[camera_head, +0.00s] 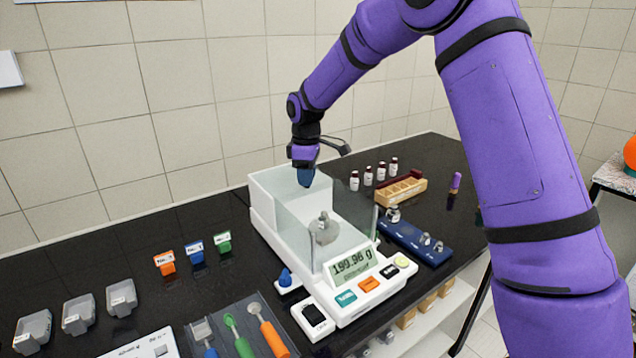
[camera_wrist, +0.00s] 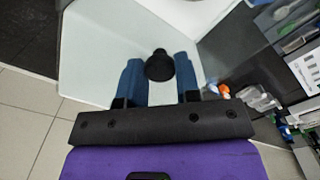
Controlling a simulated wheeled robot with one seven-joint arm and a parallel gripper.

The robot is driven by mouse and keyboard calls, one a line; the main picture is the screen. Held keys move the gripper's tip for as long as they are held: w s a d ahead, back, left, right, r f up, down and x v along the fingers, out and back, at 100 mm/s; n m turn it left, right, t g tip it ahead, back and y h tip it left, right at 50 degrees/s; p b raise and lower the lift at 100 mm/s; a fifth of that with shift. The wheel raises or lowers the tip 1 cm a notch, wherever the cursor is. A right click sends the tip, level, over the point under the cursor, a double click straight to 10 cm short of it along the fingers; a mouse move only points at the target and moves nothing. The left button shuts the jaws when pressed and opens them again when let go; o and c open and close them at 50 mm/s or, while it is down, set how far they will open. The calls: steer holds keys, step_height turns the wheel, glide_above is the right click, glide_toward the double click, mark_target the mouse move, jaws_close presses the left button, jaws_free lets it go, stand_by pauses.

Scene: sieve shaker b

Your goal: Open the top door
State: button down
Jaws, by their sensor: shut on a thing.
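The balance (camera_head: 290,262) stands on the black bench with a clear glass chamber and a lit display reading about 199.9 g. A metal weight (camera_head: 324,229) sits inside the chamber. My gripper (camera_head: 305,178) is at the top of the chamber, toward its back left. In the wrist view my gripper (camera_wrist: 160,78) has its two blue fingers on either side of a round black knob (camera_wrist: 159,64), shut on it. The pale panel (camera_wrist: 92,62) around the knob appears to be the top door. Its edges are hard to make out in the head view.
A blue tray of weights (camera_head: 417,242), a wooden block (camera_head: 401,190) and several small bottles (camera_head: 368,176) stand right of the balance. Coloured labelled holders (camera_head: 194,252), clear boxes (camera_head: 79,315) and a tool tray (camera_head: 240,325) lie left and in front.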

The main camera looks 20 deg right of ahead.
steer(key=shift+w+a, duration=0.15)
steer(key=shift+w, duration=0.35)
steer(key=shift+w+a, duration=0.15)
steer(key=shift+w, duration=0.35)
steer(key=c, duration=0.8)
jaws_free()
steer(key=shift+r, duration=0.1)
step_height(320, 180, up, 11)
steer(key=shift+s, duration=0.1)
